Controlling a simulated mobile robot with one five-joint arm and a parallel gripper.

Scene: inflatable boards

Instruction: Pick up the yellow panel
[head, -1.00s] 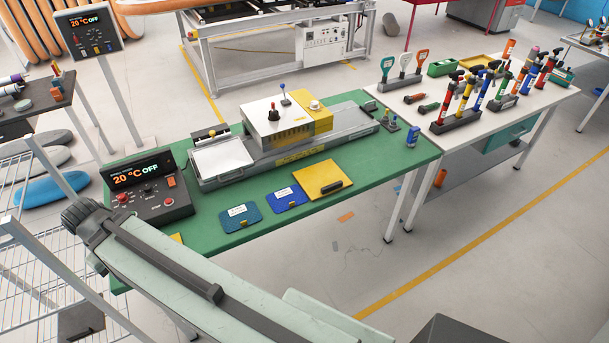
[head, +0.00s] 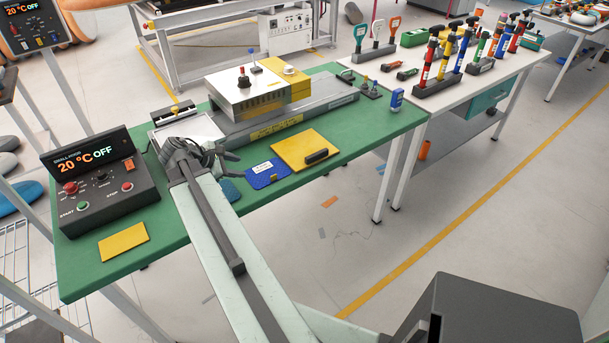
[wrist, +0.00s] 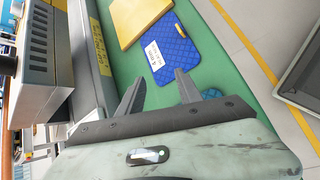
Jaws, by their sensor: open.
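A yellow panel (head: 293,143) with a black handle lies flat on the green bench top, right of the blue pads. It also shows at the top of the wrist view (wrist: 130,18), cut off by the edge. A plain yellow plate (head: 123,242) lies at the bench's front left. My gripper (head: 234,164) is over the bench, left of the blue pad and apart from the handled panel. In the wrist view its two fingers (wrist: 160,78) are spread with nothing between them.
A blue pad (head: 268,173) with a white label lies between my gripper and the handled panel. A second blue pad (head: 230,190) is partly hidden by my arm. The press machine (head: 262,95) stands behind. A control box (head: 100,185) stands at left.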

